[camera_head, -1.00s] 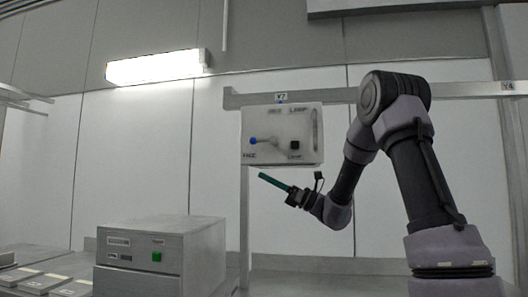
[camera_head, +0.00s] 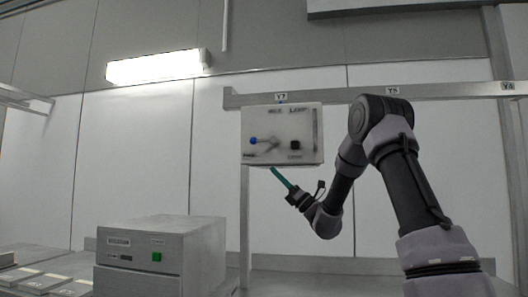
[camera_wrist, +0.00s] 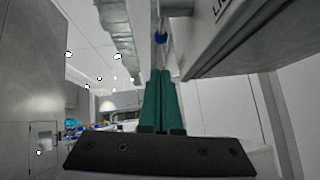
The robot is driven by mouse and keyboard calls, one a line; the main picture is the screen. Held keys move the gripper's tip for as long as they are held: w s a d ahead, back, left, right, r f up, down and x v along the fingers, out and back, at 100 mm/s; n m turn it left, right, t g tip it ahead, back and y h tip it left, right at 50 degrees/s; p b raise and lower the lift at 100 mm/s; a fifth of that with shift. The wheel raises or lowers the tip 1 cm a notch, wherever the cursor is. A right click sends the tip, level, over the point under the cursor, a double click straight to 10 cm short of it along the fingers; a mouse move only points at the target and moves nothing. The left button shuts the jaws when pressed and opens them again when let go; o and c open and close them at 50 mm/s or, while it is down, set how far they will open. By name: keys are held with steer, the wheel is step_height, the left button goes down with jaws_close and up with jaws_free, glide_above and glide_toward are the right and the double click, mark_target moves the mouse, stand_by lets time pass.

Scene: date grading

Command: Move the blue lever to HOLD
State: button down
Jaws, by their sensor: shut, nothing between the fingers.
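The blue lever knob (camera_head: 253,140) is at the left of the front face of a pale box (camera_head: 308,151) on the rail. Its arm runs right to a pivot. A small label at the lower left seems to read FREE; the blurred one at the top may read HOLD. My gripper (camera_head: 273,170) has green fingers, shut and empty, with tips just below the box's lower edge. In the wrist view the blue knob (camera_wrist: 161,38) is beyond and above the shut fingertips (camera_wrist: 161,72), apart from them as far as I can tell.
A black square button or switch (camera_head: 295,145) is right of the lever, below a LAMP label. The metal rail (camera_head: 360,95) runs behind. A grey machine with a green button (camera_head: 157,257) stands at the lower left. The space left of the box is clear.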

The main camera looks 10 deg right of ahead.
mark_target(264, 141)
steer(key=x, duration=0.7)
steer(key=shift+r, duration=0.2)
steer(key=shift+w+d+r, duration=0.1)
steer(key=shift+r, duration=0.5)
steer(key=shift+w+d+r, duration=0.1)
steer(key=shift+w+r, duration=0.05)
steer(key=shift+r, duration=0.4)
steer(key=shift+w+r, duration=0.1)
steer(key=shift+r, duration=0.45)
